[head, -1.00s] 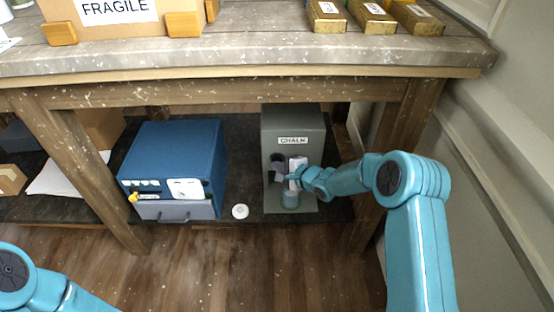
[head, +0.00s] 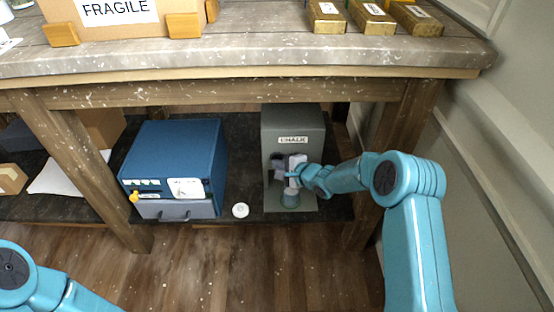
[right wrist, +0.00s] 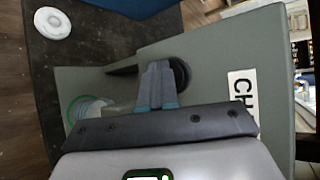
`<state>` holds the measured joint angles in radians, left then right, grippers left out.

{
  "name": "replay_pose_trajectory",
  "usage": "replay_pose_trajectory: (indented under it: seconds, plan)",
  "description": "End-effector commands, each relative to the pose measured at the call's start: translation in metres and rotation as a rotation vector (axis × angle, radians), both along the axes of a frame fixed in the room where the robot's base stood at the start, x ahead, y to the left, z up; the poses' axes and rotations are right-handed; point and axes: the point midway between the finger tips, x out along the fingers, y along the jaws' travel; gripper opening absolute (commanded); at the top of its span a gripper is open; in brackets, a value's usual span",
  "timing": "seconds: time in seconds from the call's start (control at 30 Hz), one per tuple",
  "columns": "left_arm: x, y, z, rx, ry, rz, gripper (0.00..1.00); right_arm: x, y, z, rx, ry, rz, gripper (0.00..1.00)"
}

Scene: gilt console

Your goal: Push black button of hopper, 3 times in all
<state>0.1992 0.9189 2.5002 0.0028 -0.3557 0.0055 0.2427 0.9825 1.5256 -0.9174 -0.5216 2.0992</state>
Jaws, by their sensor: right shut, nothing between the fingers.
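The hopper (head: 312,124) is a grey-green box labelled CHALK on the low shelf under the table. Its round black button (right wrist: 181,72) shows in the right wrist view, partly hidden behind my fingertips. My right gripper (right wrist: 157,72) is shut and empty, its tips in front of the button. I cannot tell whether they touch it. In the head view the right gripper (head: 288,174) is at the hopper's front and covers part of it. A cup with a teal rim (right wrist: 84,108) stands at the hopper's foot. My left gripper is out of view.
A blue box with a grey drawer (head: 178,150) stands left of the hopper. A small white disc (head: 240,210) lies between them on the dark shelf. A wooden table leg (head: 400,140) is close to my right arm. The tabletop (head: 250,55) overhangs the shelf.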

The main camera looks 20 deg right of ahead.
Motion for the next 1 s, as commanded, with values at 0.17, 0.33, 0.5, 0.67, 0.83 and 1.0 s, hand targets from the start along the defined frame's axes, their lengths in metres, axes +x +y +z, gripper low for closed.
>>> replay_pose_trajectory:
  seconds: [0.17, 0.33, 0.5, 0.67, 0.83, 1.0]
  plan:
    - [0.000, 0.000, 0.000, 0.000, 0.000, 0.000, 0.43, -0.001, 0.000, 0.000, 0.000, 0.000, 0.000, 0.00]
    - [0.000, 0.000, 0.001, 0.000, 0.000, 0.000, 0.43, -0.008, 0.002, 0.001, 0.001, 0.000, 0.000, 0.00]
    - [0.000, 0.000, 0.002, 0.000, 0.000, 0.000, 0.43, -0.015, 0.004, 0.001, 0.001, 0.000, -0.002, 0.00]
    - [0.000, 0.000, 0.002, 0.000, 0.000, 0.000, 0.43, -0.015, 0.004, 0.000, 0.000, -0.001, -0.001, 0.00]
    - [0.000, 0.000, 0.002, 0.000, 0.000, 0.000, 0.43, -0.018, 0.005, 0.000, 0.001, 0.000, 0.000, 0.00]
    - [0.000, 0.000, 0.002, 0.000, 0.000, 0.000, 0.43, -0.034, 0.010, 0.000, 0.002, 0.001, 0.001, 0.00]
